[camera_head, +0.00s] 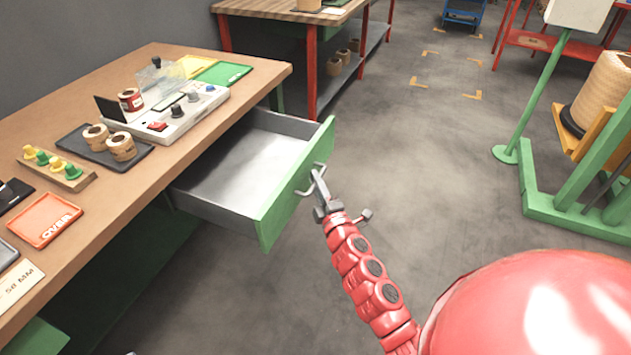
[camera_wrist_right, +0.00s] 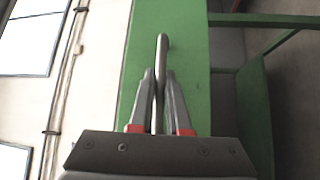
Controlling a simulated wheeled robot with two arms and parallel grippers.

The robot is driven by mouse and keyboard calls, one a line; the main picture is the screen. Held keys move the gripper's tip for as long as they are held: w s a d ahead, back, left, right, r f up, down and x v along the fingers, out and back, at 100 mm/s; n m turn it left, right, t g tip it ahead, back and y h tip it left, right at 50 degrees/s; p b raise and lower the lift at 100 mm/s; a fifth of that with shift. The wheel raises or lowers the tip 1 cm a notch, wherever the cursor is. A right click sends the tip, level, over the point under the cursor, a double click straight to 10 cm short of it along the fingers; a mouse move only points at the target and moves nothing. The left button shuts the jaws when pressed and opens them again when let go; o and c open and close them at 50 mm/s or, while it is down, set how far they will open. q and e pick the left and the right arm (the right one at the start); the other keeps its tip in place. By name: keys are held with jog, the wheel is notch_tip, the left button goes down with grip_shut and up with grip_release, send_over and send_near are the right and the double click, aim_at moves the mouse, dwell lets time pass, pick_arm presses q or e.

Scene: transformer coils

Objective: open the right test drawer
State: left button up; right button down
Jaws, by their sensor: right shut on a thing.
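The right test drawer (camera_head: 245,165) stands pulled well out of the wooden workbench (camera_head: 180,180) in the head view. Its grey inside is bare and its front is green. My right gripper (camera_head: 318,183) is at the drawer front, shut on the metal bar handle (camera_head: 306,188). In the right wrist view the fingers (camera_wrist_right: 161,105) close on both sides of the handle (camera_wrist_right: 161,60), with the green drawer front (camera_wrist_right: 185,25) behind. My left gripper is not in view.
On the bench are a test device (camera_head: 175,112), coils on a dark tray (camera_head: 105,150), an orange tray (camera_head: 45,220) and a green mat (camera_head: 222,73). A green stand (camera_head: 560,215) with a large coil is at right. The floor beyond the drawer is clear.

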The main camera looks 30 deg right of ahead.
jog(key=c, duration=0.9)
grip_release()
jog(key=shift+s, duration=0.1)
jog(key=s+a+f, duration=0.2)
jog(key=s, duration=1.5)
jog(key=shift+f+p, duration=0.15)
jog(key=shift+p, duration=0.2)
jog(key=shift+a, duration=0.1)
